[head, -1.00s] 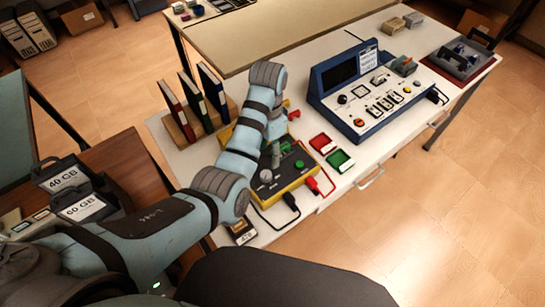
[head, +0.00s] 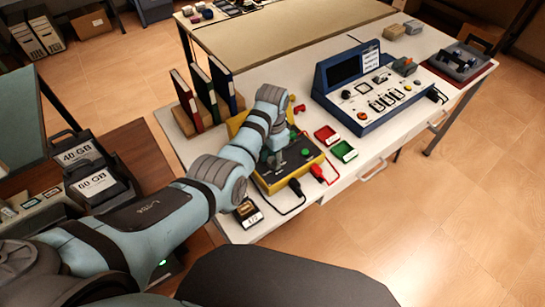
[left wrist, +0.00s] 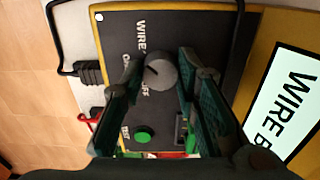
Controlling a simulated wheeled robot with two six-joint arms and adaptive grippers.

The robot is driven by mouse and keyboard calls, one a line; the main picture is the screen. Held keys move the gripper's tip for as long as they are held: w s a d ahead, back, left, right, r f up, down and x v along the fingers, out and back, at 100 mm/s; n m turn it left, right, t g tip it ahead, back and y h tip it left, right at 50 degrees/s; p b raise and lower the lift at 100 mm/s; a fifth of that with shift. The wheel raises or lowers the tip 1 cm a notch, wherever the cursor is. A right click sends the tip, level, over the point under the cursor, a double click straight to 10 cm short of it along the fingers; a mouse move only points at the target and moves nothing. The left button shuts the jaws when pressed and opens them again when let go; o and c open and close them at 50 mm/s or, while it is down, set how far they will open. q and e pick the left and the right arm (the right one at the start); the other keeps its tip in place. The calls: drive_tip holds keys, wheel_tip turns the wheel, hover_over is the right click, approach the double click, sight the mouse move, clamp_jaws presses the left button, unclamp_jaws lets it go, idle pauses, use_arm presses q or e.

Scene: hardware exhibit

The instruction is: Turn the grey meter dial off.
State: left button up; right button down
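The grey meter dial (left wrist: 161,72) is a round knob with a dark mark, on the dark face of a yellow-edged box (left wrist: 215,45) labelled "WIRE". Lettering beside the dial is partly covered by my fingers. My left gripper (left wrist: 161,76) is open, pointing down at the box, with one fingertip on each side of the dial. I cannot tell whether the fingertips touch it. In the head view my left gripper (head: 277,158) is over the yellow box (head: 315,162), and the dial is hidden or too unclear to make out. My right gripper is not in view.
A green button (left wrist: 142,134) sits near the dial. Upright binders (head: 207,95) stand at the left.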

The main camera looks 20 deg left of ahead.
use_arm(q)
drive_tip(key=shift+c, duration=0.6)
clamp_jaws()
unclamp_jaws()
drive_tip(key=shift+s+n+p, duration=0.1)
drive_tip(key=shift+n+p, duration=0.75)
drive_tip(key=shift+n, duration=0.45)
drive_tip(key=n+p, duration=0.1)
drive_tip(key=n, duration=0.1)
drive_tip(key=shift+n, duration=0.3)
drive_tip(key=n, duration=0.2)
drive_tip(key=shift+f+n+p, duration=0.1)
drive_tip(key=shift+n+p, duration=0.2)
drive_tip(key=n, duration=0.5)
drive_tip(key=shift+p, duration=0.35)
clamp_jaws()
unclamp_jaws()
drive_tip(key=n, duration=0.5)
drive_tip(key=shift+f, duration=0.1)
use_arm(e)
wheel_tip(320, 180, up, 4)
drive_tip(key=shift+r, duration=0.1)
